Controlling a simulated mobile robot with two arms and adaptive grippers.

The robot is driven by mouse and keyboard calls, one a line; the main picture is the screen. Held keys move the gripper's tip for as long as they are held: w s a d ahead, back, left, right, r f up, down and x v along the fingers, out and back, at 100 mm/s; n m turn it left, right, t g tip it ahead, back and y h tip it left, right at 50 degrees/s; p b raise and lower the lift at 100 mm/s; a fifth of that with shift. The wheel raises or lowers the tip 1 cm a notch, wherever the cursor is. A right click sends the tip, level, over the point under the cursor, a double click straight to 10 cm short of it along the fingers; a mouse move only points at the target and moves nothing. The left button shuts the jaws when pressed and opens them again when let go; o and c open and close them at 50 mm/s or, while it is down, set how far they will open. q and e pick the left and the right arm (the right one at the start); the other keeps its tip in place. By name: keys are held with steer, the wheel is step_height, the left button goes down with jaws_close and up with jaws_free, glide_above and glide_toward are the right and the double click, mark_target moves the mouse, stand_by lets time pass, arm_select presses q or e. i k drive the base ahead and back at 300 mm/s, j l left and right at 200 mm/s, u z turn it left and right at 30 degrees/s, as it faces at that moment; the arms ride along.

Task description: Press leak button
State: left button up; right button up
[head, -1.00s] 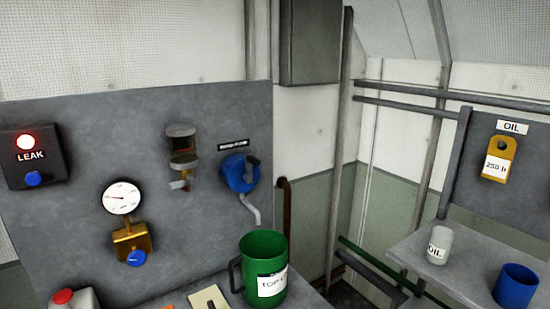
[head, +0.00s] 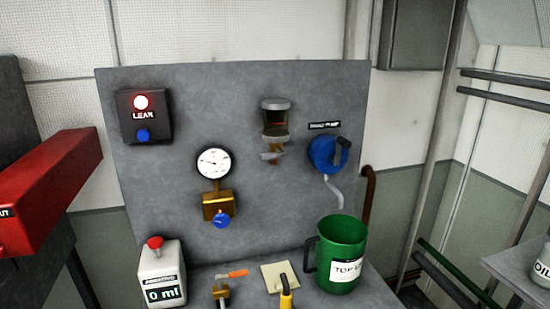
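The leak box (head: 144,117) is a dark box at the upper left of the grey panel in the head view. It carries a lit red lamp (head: 141,102), a white LEAK label and a blue button (head: 143,135) below the label. Nothing covers the button. Neither of my grippers shows in the head view.
On the panel are a gauge (head: 213,163) with a blue knob (head: 221,221), a glass cup (head: 275,118) and a blue hand pump (head: 327,154). Below stand an additive dispenser (head: 161,272) and a green jug (head: 341,254). A red box (head: 50,186) juts out at left.

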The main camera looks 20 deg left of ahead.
mark_target(143, 135)
steer(key=u, duration=1.3)
